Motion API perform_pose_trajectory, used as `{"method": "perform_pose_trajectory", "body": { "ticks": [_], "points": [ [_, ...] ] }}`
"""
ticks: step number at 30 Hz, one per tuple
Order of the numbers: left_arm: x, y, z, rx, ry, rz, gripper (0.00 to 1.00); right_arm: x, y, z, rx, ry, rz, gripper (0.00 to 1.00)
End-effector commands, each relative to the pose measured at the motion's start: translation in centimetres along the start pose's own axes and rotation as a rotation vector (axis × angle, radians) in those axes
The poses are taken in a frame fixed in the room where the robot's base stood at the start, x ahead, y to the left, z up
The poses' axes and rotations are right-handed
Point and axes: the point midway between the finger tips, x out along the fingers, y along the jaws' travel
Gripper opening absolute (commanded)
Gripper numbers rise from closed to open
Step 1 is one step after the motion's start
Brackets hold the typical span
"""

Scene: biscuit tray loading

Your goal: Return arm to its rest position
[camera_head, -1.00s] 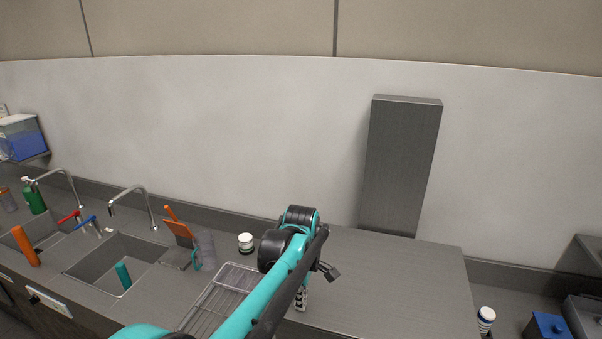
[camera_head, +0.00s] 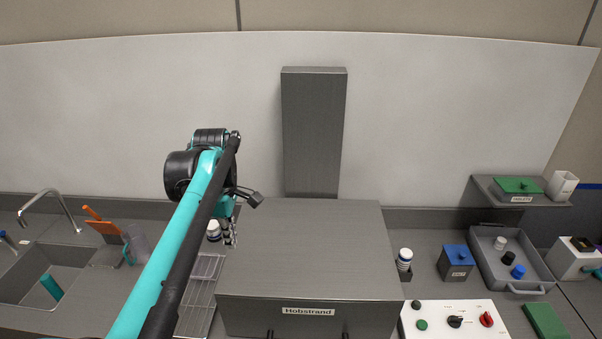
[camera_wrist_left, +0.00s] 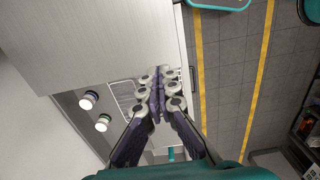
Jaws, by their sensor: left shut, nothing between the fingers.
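My left arm comes in from the lower left in the head view. Its gripper (camera_head: 229,236) hangs fingers-down at the left side of the grey Hobstrand unit, partly hidden by my arm. In the left wrist view the two fingers of the left gripper (camera_wrist_left: 158,85) are together with nothing between them. A wire rack (camera_head: 200,296) lies on the counter below it. My right gripper is not in view.
The Hobstrand unit (camera_head: 312,240) stands right of my arm with a tall grey column behind it. A white-capped jar (camera_head: 213,229) stands close to the gripper. A sink (camera_head: 27,278) is at left. A control panel (camera_head: 456,320), blue box (camera_head: 456,262) and grey tray (camera_head: 530,284) are at right.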

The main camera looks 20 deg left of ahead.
Motion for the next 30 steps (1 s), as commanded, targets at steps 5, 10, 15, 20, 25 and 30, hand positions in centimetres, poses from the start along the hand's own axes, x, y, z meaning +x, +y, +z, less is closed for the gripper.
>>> {"method": "perform_pose_trajectory", "body": {
  "ticks": [5,10,15,20,25,30],
  "points": [
    [1.6,-0.7,0.9,0.086,0.003,0.027,0.00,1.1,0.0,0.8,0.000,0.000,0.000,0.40],
    [8.4,-3.9,4.5,0.493,0.037,0.163,0.00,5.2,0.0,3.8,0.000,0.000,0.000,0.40],
    [17.4,-8.2,8.4,1.044,0.145,0.344,0.00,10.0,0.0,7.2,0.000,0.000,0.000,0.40],
    [24.6,-11.5,10.9,1.470,0.286,0.480,0.00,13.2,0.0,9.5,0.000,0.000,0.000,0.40],
    [28.6,-13.3,12.2,1.719,0.401,0.556,0.00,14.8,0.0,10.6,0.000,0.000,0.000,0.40],
    [29.1,-13.6,12.5,1.783,0.435,0.573,0.00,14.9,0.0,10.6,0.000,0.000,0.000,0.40]
  ]
}}
